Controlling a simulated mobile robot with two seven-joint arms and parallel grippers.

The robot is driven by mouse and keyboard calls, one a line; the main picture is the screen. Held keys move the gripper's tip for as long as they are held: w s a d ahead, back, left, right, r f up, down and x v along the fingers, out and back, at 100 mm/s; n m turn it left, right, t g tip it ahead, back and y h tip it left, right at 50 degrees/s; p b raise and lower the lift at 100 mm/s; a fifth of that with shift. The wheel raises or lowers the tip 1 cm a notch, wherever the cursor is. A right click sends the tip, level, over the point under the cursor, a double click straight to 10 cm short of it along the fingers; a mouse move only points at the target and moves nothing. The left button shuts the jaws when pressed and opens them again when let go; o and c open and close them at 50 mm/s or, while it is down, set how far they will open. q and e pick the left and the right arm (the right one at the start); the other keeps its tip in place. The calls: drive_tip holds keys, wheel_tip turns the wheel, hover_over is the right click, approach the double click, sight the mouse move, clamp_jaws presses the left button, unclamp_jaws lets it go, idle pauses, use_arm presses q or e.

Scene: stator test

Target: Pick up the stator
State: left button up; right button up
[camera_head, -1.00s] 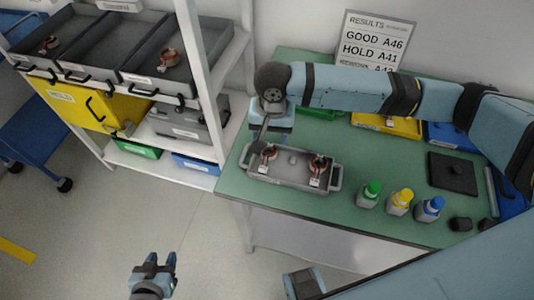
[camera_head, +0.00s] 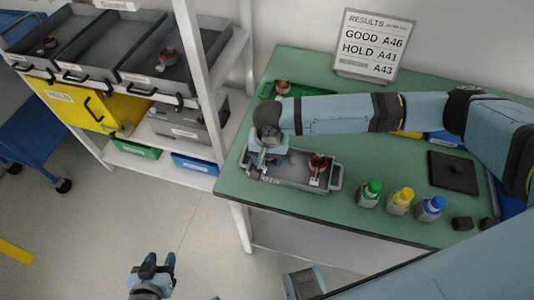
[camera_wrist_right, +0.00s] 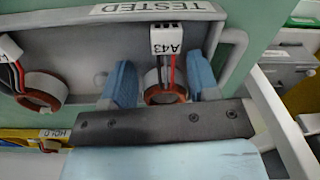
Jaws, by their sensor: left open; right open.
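A grey tray (camera_head: 335,181) stands on the green table. One stator, a copper ring with wires and a white tag (camera_head: 319,164), sits in its right part. In the right wrist view, another stator (camera_wrist_right: 165,93), tagged A43, shows between the two blue fingers of my open right gripper (camera_wrist_right: 162,86). The first stator (camera_wrist_right: 41,91) shows at the left there. My right gripper (camera_head: 259,168) is low over the tray's left end in the head view, hiding the stator there. I cannot tell whether the fingers touch it. My left gripper (camera_head: 153,267) is open and empty, away from the table.
A green bin (camera_head: 307,90) with a stator is behind. A sign (camera_head: 373,45) stands at the back. A shelf (camera_head: 206,50) is left.

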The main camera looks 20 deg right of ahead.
drive_tip(key=c, duration=0.6)
drive_tip(key=shift+r, duration=0.1)
drive_tip(key=shift+c, duration=0.2)
